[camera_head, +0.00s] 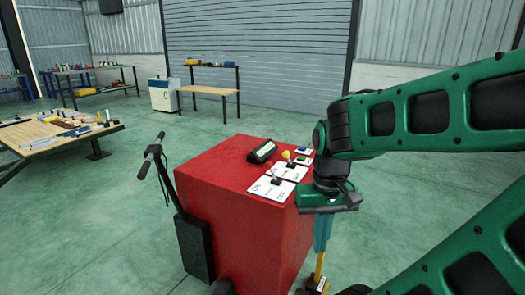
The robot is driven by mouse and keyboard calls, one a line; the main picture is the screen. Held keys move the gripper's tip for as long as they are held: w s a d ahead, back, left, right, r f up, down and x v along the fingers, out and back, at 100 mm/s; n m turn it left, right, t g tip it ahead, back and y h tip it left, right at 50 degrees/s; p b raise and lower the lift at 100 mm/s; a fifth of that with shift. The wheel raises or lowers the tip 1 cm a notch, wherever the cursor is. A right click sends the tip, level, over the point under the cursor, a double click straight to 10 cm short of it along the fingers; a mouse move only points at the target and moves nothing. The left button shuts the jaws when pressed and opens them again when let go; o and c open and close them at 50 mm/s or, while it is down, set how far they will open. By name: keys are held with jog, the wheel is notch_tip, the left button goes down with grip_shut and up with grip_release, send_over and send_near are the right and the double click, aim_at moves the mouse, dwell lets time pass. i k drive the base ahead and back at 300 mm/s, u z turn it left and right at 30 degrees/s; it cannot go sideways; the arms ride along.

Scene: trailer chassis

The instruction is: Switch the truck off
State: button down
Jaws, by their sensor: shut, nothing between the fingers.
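The truck is a red box-shaped body (235,180) in the middle of the head view. Its top carries two white plates with small levers: a near plate (265,190) and a far plate (284,173). A small blue-and-white switch (304,151) and a green one (303,160) sit near the top's far right edge. A black device (262,151) lies on the top. My gripper (320,248) points down beside the truck's right side, shut and empty. My wrist hides part of the area beyond the panel.
A black handlebar (151,155) on a post stands at the truck's left. A wooden workbench (40,147) with tools is at the left. Benches and a white-blue cabinet (163,95) stand by the far wall. Open green floor lies around the truck.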

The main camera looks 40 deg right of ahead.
aim_at(287, 154)
jog(key=i, duration=1.45)
jog(key=z, duration=0.1)
